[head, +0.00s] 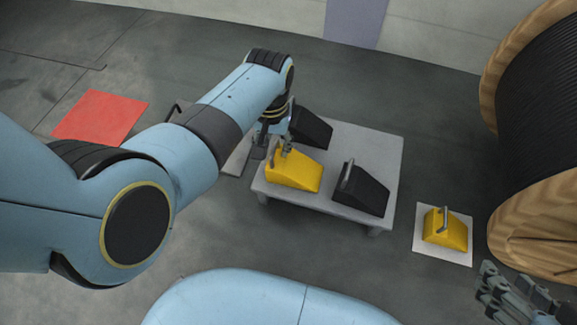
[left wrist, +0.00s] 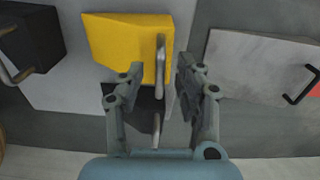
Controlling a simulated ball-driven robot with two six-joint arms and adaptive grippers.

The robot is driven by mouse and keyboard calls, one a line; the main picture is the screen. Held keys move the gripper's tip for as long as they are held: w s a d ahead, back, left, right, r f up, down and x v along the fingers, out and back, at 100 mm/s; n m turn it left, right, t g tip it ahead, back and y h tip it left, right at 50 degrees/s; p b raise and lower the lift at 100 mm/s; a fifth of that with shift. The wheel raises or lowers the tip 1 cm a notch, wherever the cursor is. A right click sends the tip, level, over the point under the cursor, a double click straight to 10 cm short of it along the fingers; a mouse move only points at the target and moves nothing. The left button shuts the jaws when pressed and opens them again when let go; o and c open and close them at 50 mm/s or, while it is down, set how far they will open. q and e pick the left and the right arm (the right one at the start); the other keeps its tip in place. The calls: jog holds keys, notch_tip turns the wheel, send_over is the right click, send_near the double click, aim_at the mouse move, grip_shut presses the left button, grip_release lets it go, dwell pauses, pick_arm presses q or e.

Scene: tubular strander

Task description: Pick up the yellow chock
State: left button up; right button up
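A yellow chock (head: 296,173) with a grey bar handle sits on the low grey table (head: 340,215), at its left front. It also shows in the left wrist view (left wrist: 120,40), with its handle upright in the picture. My left gripper (head: 279,143) is over that handle. In the left wrist view the fingers of my left gripper (left wrist: 158,75) stand apart on either side of the handle, with gaps showing. A second yellow chock (head: 447,231) sits on a white square on the floor at the right. My right gripper (head: 521,290) is at the lower right, fingers apart and empty.
Two black chocks share the table, one behind (head: 312,129) and one at the right (head: 359,191). A large wooden reel (head: 535,215) stands at the right. A red square (head: 100,117) lies on the left floor. A grey plate (left wrist: 260,65) lies beside the table.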

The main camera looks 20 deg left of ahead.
pick_arm(q)
grip_shut()
dwell(0.3)
jog(key=shift+r, duration=0.15)
pick_arm(e)
jog(key=shift+r, duration=0.1)
